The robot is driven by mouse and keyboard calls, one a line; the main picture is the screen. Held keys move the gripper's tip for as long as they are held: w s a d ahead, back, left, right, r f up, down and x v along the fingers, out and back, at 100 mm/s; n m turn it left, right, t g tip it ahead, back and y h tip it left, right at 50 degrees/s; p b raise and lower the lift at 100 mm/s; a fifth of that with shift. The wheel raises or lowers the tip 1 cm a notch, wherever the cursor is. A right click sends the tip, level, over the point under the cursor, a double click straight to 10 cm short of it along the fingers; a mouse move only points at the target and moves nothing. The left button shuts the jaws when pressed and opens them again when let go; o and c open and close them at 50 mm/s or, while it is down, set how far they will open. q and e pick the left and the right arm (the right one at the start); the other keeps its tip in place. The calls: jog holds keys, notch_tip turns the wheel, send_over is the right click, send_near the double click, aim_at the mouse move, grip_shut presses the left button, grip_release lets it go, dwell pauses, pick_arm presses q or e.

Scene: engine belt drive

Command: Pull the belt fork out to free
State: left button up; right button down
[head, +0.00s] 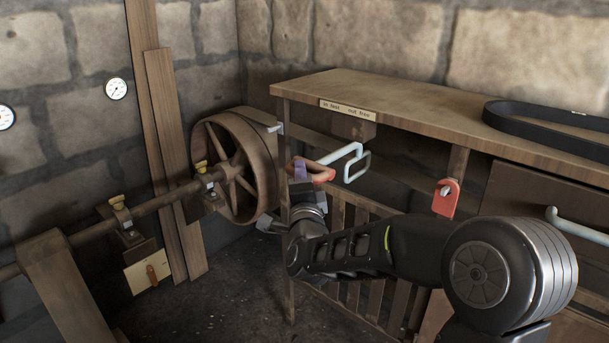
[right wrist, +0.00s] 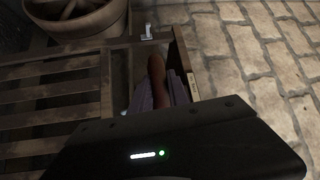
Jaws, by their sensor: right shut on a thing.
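My right gripper (head: 301,168) reaches in from the right, its purple finger pads at a red-orange handle (head: 322,174) below the front edge of the wooden bench. It is shut on this handle. A pale bent metal rod (head: 346,154) shows just right of the handle; I take these as parts of the belt fork, but how they join is not clear. In the right wrist view the reddish-brown handle (right wrist: 157,80) runs beside a purple pad (right wrist: 179,87); the black gripper body hides the rest. My left gripper is not in view.
A label reading about "in fast, out free" (head: 347,110) is on the bench (head: 420,100). A spoked wheel (head: 237,168) on a shaft stands left of my gripper. A black belt (head: 550,125) lies on the bench top. A red tag (head: 446,197) hangs at the right. Slats stand below.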

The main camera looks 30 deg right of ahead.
jog(key=c, duration=1.5)
grip_release()
jog(key=shift+a, duration=0.35)
jog(key=shift+o, duration=1.1)
jog(key=shift+d, duration=0.1)
jog(key=shift+s, duration=0.15)
jog(key=v, duration=0.7)
jog(key=shift+s, duration=0.3)
jog(key=shift+f, duration=0.1)
